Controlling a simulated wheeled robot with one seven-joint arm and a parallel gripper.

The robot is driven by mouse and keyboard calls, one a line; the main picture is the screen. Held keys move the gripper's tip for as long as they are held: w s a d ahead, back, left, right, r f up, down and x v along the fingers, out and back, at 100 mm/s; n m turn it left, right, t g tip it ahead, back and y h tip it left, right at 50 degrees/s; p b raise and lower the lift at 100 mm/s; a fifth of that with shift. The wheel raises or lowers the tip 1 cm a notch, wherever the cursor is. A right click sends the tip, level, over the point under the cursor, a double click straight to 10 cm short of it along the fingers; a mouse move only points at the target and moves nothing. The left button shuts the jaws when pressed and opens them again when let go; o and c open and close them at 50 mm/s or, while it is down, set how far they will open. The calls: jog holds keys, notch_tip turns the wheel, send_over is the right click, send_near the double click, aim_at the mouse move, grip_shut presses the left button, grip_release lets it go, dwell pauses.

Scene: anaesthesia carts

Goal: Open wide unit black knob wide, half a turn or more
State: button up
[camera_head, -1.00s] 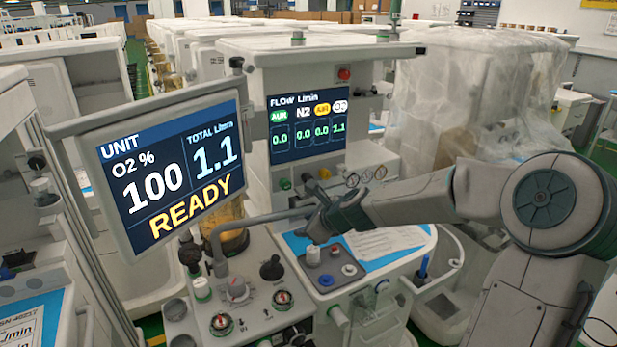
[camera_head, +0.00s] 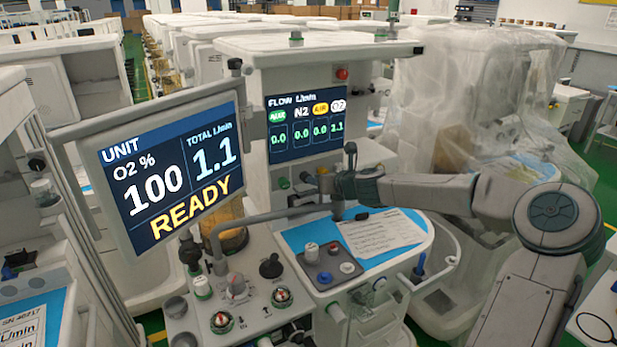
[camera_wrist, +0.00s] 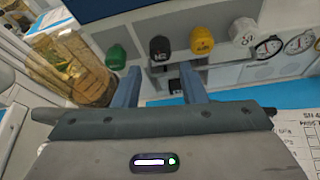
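The black knob (camera_wrist: 160,48) sits on the unit's front panel, between a green knob (camera_wrist: 116,57) and a yellow knob (camera_wrist: 201,40) in the wrist view. Its cap carries a small label that seems to read N2. My gripper (camera_wrist: 159,84) is open and empty, with its two fingers apart below the knob row, on either side of the black knob's line. No contact with the knob shows. In the head view my gripper (camera_head: 326,184) is near the panel under the flow screen (camera_head: 306,125). The N2 flow there reads 0.0.
A white knob (camera_wrist: 243,31) and round gauges (camera_wrist: 299,43) are to the right. A yellowish canister (camera_wrist: 72,66) stands at left. A grey bent tube (camera_head: 265,216) runs near my gripper. Below are a blue worktop with a paper sheet (camera_head: 382,233) and a small knob tray (camera_head: 329,266).

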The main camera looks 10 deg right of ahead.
aim_at(305, 177)
jog(key=p+x, duration=0.1)
jog(key=x, duration=0.6)
jog(key=shift+w+f, duration=0.1)
jog(key=shift+w, duration=0.05)
jog(key=shift+c, duration=0.4)
jog(key=shift+a, duration=0.1)
jog(key=c, duration=0.6)
